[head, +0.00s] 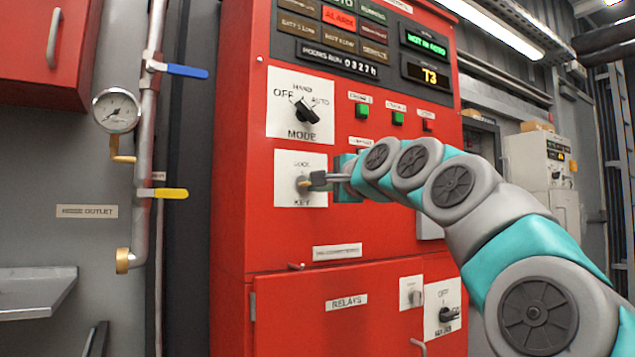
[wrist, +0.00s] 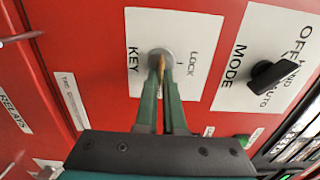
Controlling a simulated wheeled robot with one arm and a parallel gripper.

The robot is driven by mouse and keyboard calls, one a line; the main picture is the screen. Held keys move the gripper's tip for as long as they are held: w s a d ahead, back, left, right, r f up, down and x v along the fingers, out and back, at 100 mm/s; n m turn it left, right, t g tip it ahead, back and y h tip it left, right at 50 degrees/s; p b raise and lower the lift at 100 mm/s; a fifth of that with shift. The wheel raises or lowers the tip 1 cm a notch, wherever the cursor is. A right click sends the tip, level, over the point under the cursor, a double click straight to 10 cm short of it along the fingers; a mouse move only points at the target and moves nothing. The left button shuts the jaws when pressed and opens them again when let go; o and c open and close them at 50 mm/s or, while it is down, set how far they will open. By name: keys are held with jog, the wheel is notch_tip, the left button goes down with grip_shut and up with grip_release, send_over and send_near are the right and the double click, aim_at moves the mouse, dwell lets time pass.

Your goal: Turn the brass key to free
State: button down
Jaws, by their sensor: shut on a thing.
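The brass key (wrist: 161,66) sits in a round grey lock on a white plate marked LOCK and KEY. In the head view the key plate (head: 287,194) is on the red panel, below the MODE plate. My gripper (head: 318,180) reaches the lock from the right in the head view. In the wrist view its two green fingers (wrist: 162,82) are shut on the key at the lock. Most of the key is hidden between the fingers. I cannot read the key's position against the marks.
An indicator board (head: 335,60) is at the top, with NOT IN AUTO lit. A pipe with a gauge (head: 117,110) is at the left.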

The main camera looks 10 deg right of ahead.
jog(key=shift+f, duration=0.15)
jog(key=c, duration=1)
grip_release()
jog(key=v, duration=0.7)
jog(key=shift+s+d, duration=0.1)
jog(key=shift+s, duration=0.2)
